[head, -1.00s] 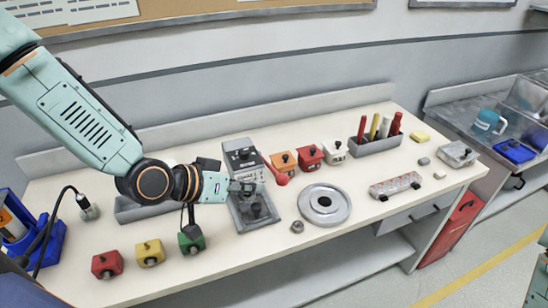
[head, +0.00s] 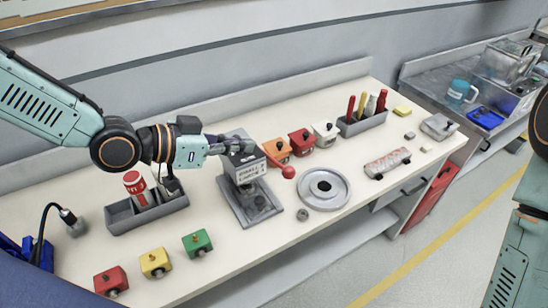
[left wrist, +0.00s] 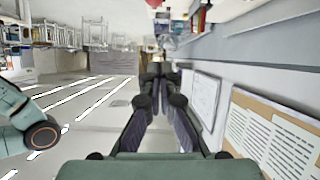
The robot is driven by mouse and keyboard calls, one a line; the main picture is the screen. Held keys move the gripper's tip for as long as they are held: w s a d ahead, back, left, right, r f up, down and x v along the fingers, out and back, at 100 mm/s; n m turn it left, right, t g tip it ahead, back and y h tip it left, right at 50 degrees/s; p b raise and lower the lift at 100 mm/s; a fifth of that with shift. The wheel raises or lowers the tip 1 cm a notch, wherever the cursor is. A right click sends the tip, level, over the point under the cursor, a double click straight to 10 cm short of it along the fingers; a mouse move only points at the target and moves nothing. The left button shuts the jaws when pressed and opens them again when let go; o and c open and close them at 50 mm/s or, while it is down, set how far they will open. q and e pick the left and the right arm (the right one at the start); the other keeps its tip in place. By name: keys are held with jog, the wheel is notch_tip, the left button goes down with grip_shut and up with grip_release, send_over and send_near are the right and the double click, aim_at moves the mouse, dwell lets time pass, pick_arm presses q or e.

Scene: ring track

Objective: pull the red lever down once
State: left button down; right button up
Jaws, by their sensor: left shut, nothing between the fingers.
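The red lever has a round red knob (head: 289,172) on a short arm. It sticks out to the right from the upper part of a grey press-like machine (head: 245,168) on the bench. My left gripper (head: 236,143) comes in from the left, at the top of the machine in the picture. It is shut and empty, short of the red knob. I cannot tell whether it touches the machine's top. In the left wrist view its dark fingers (left wrist: 160,75) are closed together, and the lever is not visible there. My right gripper is out of view.

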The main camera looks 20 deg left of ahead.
pick_arm(q)
jog(key=b, duration=0.2)
send_over(283, 174)
jog(key=shift+m+g, duration=0.3)
jog(key=f, duration=0.4)
jog(key=shift+w+d+f, duration=0.2)
jog(key=shift+w, duration=0.05)
jog(key=f, duration=0.4)
jog(key=shift+s+a, duration=0.25)
jog(key=shift+a, duration=0.05)
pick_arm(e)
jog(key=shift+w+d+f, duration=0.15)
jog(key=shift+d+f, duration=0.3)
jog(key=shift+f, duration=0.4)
pick_arm(q)
jog(key=shift+d, duration=0.1)
